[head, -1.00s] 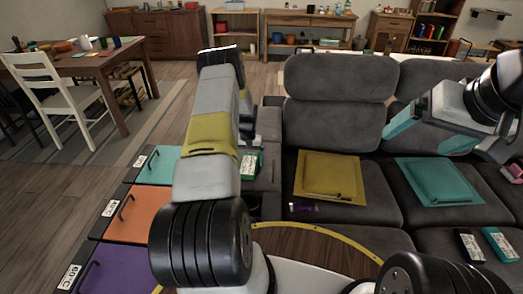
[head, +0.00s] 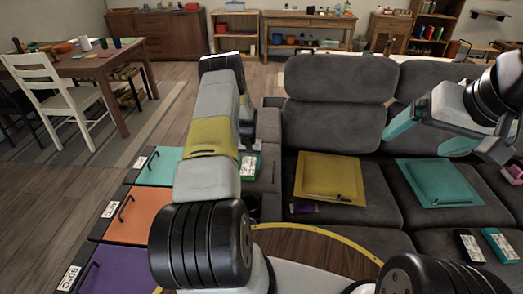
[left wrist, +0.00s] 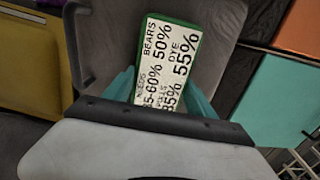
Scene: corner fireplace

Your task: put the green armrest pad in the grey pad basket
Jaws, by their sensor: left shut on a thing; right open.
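The green armrest pad (left wrist: 168,62) is a slim green block with a white printed label. In the left wrist view it lies between the teal fingers of my left gripper (left wrist: 160,80), which is shut on it. In the head view the pad (head: 249,166) shows at the grey sofa armrest, partly behind my left arm. My left fingers are mostly hidden there. My right gripper (head: 420,143) is open and empty above the sofa at the right. I cannot make out a grey pad basket in either view.
An olive cushion (head: 330,172) and a teal cushion (head: 440,183) lie on the sofa seats. Teal (head: 158,167), orange (head: 138,212) and purple (head: 108,265) handled panels line the left. A round wooden table (head: 310,250) is in front. Open floor lies beyond the panels.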

